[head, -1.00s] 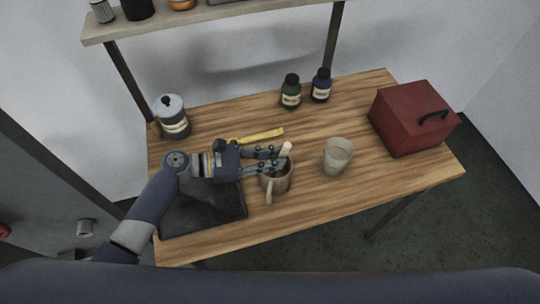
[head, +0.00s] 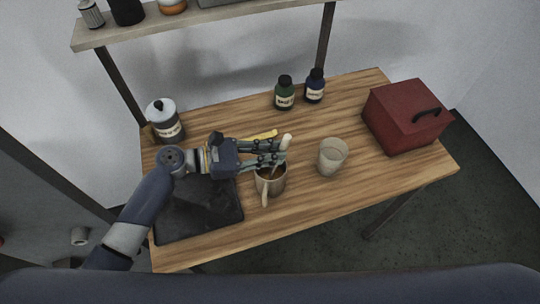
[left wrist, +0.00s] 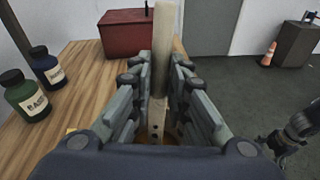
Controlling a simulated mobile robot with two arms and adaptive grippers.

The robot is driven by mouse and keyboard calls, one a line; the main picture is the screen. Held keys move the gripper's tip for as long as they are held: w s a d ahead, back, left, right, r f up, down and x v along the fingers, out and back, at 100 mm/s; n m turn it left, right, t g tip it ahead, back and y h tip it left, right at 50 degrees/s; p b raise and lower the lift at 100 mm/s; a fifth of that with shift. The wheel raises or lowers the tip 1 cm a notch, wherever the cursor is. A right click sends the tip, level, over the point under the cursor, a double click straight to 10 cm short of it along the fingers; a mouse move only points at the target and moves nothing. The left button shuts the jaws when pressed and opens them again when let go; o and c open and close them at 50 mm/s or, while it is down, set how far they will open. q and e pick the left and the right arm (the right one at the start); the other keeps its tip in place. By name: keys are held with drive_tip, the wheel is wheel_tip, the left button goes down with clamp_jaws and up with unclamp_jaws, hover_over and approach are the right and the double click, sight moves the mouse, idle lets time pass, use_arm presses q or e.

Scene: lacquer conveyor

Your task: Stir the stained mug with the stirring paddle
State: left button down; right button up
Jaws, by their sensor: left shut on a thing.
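The stained mug (head: 272,187) stands upright on the wooden table, its handle toward me, with brown showing inside its opening. The pale stirring paddle (head: 286,140) stands roughly upright over the mug. Its lower part appears to go into the mug's opening, but the tip is hidden. My left gripper (head: 282,153) is shut on the paddle just above the mug's rim. In the left wrist view the paddle (left wrist: 163,50) rises between the two fingers. At the lower right of that view a dark part (left wrist: 297,134) appears to be my right arm's end; its jaws are unclear.
A canister (head: 165,120), green bottle (head: 284,93), blue bottle (head: 315,86) and red box (head: 405,115) stand farther out. The table's front right is clear.

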use_arm(q)
wheel_tip(320, 180, up, 8)
drive_tip(key=d, duration=0.1)
drive_tip(key=shift+s+d, duration=0.2)
drive_tip(key=shift+d, duration=0.15)
idle(0.3)
idle(0.6)
wheel_tip(320, 180, up, 5)
idle(0.5)
